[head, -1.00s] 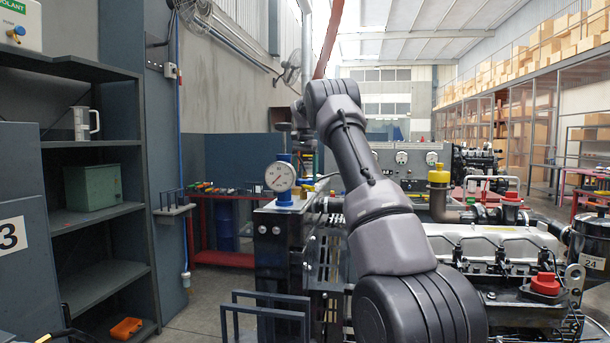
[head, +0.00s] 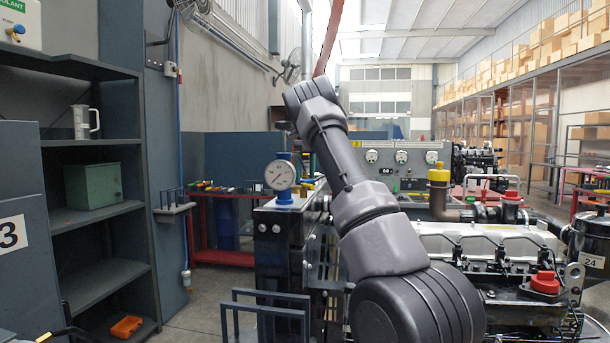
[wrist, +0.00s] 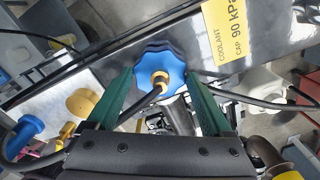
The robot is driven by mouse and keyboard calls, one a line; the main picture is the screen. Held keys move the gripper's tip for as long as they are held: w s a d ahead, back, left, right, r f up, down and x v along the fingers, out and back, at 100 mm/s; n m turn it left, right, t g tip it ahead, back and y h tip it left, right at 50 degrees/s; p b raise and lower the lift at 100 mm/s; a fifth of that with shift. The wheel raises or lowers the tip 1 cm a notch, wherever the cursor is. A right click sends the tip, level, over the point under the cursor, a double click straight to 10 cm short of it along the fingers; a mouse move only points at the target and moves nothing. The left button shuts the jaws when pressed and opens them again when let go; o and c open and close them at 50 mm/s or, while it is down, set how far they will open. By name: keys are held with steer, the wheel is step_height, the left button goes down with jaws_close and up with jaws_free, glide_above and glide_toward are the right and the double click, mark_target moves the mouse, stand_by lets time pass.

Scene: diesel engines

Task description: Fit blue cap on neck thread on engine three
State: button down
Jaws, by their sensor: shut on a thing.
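The blue cap (wrist: 160,66), lobed at its edge, shows in the wrist view with a brass fitting and a black hose at its middle. My gripper (wrist: 160,76) has its two green fingers closed on opposite sides of the cap. The cap lies over a dark, shiny surface beside a yellow label (wrist: 232,28) reading "COOLANT CAP 90 kPa". The neck thread is not visible, so I cannot tell whether the cap touches it. In the head view my gripper and the cap are out of sight. An engine (head: 480,243) stands right of my arm.
A yellow-topped filler (head: 439,175) and a red cap (head: 545,283) are on the right. Grey shelving (head: 100,205) borders the left side. Black hoses cross near the fingers in the wrist view.

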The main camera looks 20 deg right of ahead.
steer(key=shift+f+m, duration=0.15)
steer(key=shift+m, duration=0.75)
jaws_free()
steer(key=n, duration=0.5)
steer(key=shift+n, duration=0.4)
steer(key=n, duration=0.4)
steer(key=shift+n, duration=0.3)
steer(key=n, duration=0.6)
steer(key=shift+n, duration=0.4)
steer(key=n, duration=0.4)
steer(key=shift+n, duration=0.4)
